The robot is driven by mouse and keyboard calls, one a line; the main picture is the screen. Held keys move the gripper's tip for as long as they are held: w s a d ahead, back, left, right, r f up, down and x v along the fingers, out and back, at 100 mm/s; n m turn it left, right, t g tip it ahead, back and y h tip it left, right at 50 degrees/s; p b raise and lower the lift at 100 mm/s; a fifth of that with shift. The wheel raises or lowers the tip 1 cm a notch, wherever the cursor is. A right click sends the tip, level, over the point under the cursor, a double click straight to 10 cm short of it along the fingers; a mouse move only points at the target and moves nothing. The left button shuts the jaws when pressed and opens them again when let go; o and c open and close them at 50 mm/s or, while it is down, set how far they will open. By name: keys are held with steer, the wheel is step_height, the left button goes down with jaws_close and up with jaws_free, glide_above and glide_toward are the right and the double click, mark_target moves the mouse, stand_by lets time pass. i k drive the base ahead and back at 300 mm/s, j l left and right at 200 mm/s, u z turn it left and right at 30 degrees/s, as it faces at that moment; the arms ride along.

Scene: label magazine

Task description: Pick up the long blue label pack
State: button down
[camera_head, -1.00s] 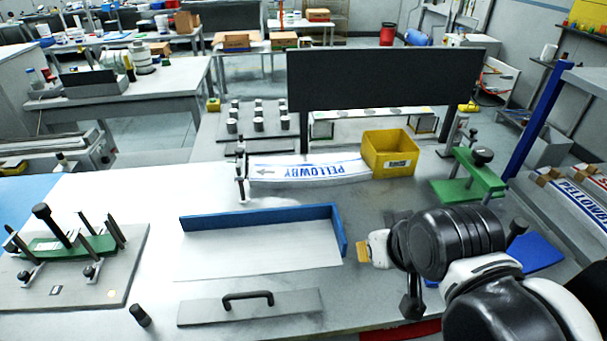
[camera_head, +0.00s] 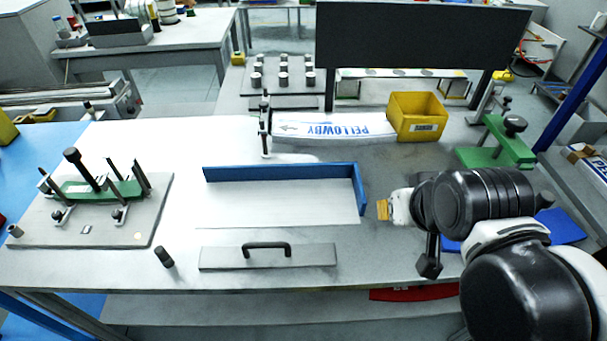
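A long white pack with blue lettering, "PELLOWBY", and a blue arrow (camera_head: 338,128) lies at the back of the table, between a dark clamp post and a yellow bin. It is the only long blue-marked pack I can make out clearly. My gripper (camera_head: 383,209) is at the right-middle, with tan fingertips pointing left beside the right end of a blue-edged tray (camera_head: 290,205). It is apart from the pack, which lies farther back. Nothing shows in the fingers; whether they are open or shut is unclear.
The yellow bin (camera_head: 417,115) stands at the pack's right end, and a green clamp fixture (camera_head: 497,148) farther right. A grey handled plate (camera_head: 268,257) lies in front of the tray. A pinned fixture board (camera_head: 95,215) is at left. A dark panel (camera_head: 418,38) rises behind.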

mark_target(288, 131)
steer(key=i+j+z, duration=0.1)
steer(key=z, duration=0.25)
steer(key=i+j+z, duration=0.15)
steer(key=z, duration=0.25)
steer(key=i+j+z, duration=0.1)
steer(key=z, duration=0.25)
